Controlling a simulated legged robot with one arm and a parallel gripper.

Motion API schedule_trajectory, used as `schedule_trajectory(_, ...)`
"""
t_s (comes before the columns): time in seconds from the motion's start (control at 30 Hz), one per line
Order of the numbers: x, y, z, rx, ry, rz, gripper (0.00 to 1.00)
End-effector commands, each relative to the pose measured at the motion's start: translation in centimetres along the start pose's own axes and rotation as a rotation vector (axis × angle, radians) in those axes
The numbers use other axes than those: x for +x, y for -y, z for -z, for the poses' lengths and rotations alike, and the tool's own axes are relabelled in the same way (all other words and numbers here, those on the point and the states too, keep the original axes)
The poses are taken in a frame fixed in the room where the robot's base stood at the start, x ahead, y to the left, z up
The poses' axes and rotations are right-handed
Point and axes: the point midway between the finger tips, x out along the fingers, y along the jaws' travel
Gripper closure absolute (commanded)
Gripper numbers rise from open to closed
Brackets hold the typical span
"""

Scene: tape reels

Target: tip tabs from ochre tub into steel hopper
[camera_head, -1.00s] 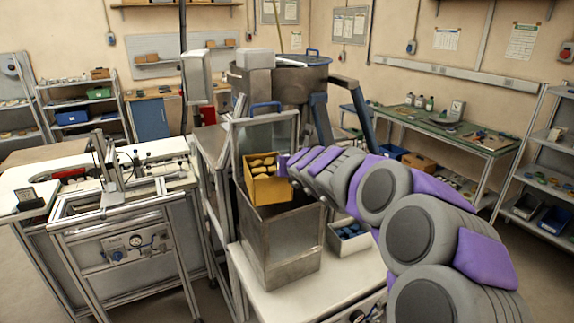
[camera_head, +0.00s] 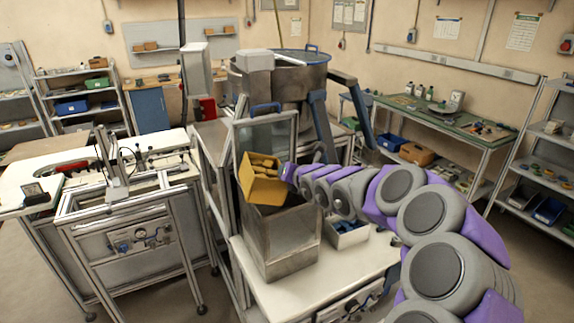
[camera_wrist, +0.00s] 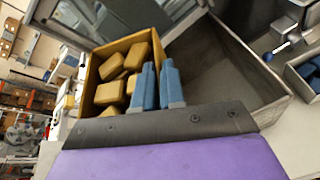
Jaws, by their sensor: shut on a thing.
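The ochre tub (camera_head: 262,188) is above the steel hopper (camera_head: 285,245) in the head view and leans to one side. Several yellowish tabs (camera_head: 262,163) are inside it. In the wrist view the tub (camera_wrist: 92,68) holds several chunky tabs (camera_wrist: 125,62), and the hopper's grey inside (camera_wrist: 222,75) lies to the right. My gripper (camera_wrist: 158,88) is shut on the tub's near wall, its blue fingers side by side at the rim. In the head view my gripper (camera_head: 288,172) meets the tub's right side. The hopper's floor is hidden in the head view.
A grey bin of blue pieces (camera_head: 347,232) stands right of the hopper on the white table (camera_head: 345,270). A framed guard with a blue handle (camera_head: 265,107) rises behind the tub. A large steel drum (camera_head: 285,85) stands farther back.

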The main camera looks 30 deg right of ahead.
Motion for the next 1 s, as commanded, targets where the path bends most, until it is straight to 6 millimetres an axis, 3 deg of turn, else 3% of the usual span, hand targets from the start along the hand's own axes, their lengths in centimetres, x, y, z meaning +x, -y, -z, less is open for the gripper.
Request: schedule_trajectory(1.0,0.36,0.66,0.79,0.214,-0.007,-0.087,1.00)
